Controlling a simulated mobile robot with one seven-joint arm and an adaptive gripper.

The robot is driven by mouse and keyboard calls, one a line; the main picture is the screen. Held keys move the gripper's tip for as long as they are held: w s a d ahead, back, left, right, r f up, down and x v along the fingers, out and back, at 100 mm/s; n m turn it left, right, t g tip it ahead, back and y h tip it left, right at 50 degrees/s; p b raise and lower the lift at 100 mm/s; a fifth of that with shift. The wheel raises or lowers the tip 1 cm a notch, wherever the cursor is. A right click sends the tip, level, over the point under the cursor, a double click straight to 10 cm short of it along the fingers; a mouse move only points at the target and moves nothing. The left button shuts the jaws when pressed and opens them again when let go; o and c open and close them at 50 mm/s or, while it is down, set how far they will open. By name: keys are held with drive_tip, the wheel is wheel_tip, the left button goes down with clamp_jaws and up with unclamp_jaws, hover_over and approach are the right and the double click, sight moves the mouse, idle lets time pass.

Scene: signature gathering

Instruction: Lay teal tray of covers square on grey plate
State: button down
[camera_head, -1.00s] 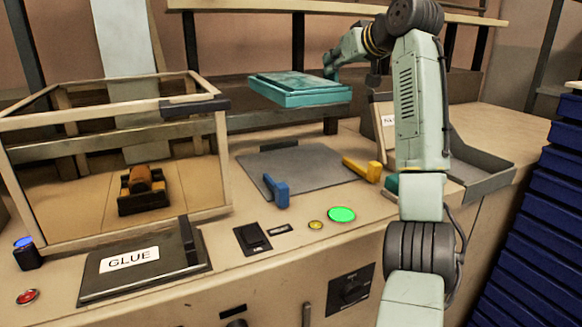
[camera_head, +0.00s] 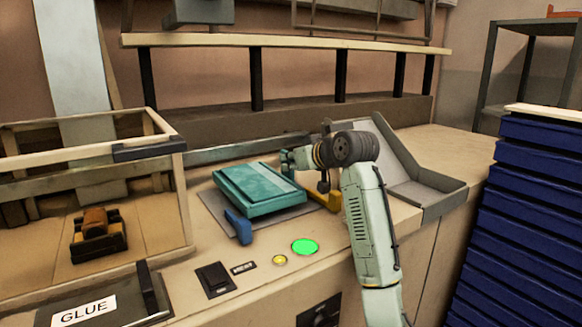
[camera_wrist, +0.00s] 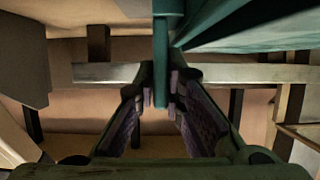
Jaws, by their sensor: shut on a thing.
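The teal tray (camera_head: 262,204) is over the grey plate (camera_head: 213,203) on the bench. It covers most of the plate, with plate showing at its left and right sides. I cannot tell whether it touches the plate or hangs just above it. My gripper (camera_head: 290,160) is at the tray's far right edge. In the wrist view my gripper (camera_wrist: 160,100) is shut on a narrow teal part of the tray (camera_wrist: 166,50). A blue stop (camera_head: 238,227) stands at the plate's near edge and a yellow stop (camera_head: 330,199) at its right. The covers cannot be told apart.
A glass-sided frame with a roller (camera_head: 96,222) stands at left, behind a GLUE pad (camera_head: 85,310). A grey open tray (camera_head: 425,190) lies at right, beside blue stacked crates (camera_head: 515,220). A green lit button (camera_head: 305,247) is at the bench front.

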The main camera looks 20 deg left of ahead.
drive_tip(key=shift+f, duration=0.95)
drive_tip(key=c, duration=1.7)
unclamp_jaws()
drive_tip(key=b+v, duration=0.3)
drive_tip(key=v, duration=0.9)
drive_tip(key=shift+r, duration=0.1)
